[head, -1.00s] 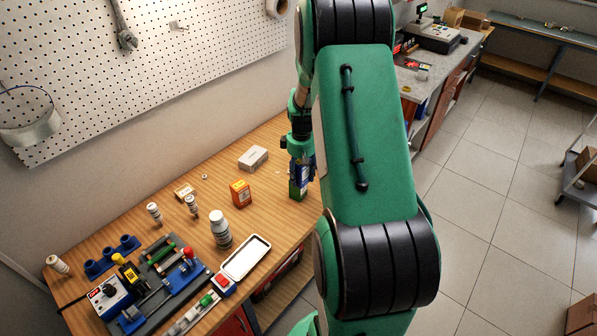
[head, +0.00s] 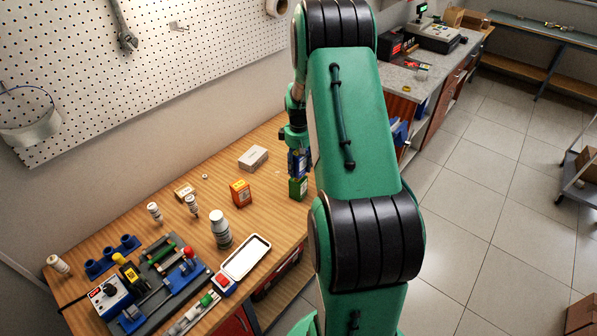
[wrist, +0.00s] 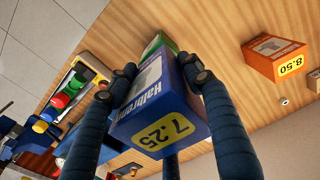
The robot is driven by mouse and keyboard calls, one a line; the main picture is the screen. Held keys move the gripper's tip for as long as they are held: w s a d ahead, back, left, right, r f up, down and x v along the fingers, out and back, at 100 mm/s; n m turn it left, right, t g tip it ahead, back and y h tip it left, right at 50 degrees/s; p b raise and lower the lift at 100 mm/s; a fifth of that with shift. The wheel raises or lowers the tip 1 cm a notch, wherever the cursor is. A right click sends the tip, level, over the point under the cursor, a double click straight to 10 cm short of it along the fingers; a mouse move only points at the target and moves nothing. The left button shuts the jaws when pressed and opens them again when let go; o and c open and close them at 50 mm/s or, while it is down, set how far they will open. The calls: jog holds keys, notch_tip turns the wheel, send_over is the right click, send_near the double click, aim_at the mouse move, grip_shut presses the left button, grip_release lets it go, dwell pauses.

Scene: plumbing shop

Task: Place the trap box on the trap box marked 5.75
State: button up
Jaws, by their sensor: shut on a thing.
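My gripper (wrist: 160,84) is shut on a blue trap box (wrist: 157,120) with a yellow 7.25 label. In the head view, my gripper (head: 297,152) holds this blue box (head: 297,163) at the table's right side. A green box (head: 298,188) stands on the table just below it in the picture. The green box (wrist: 158,43) also shows partly behind the blue box in the wrist view. Its price label is not readable, and I cannot tell whether the two boxes touch. An orange box marked 8.50 (wrist: 275,56) stands apart; it is left of the green box in the head view (head: 240,193).
A pale grey box (head: 253,157) lies behind the orange box. A bottle (head: 220,230), a white tray (head: 246,258) and a tool board with switches (head: 160,280) fill the front left. The wooden table (head: 275,215) is bare between the orange and green boxes.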

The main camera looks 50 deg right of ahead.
jog(key=shift+f, duration=1.5)
jog(key=o, duration=1.7)
jog(key=shift+f, duration=0.15)
jog(key=shift+o, duration=0.2)
notch_tip(320, 180, up, 12)
jog(key=shift+r, duration=0.2)
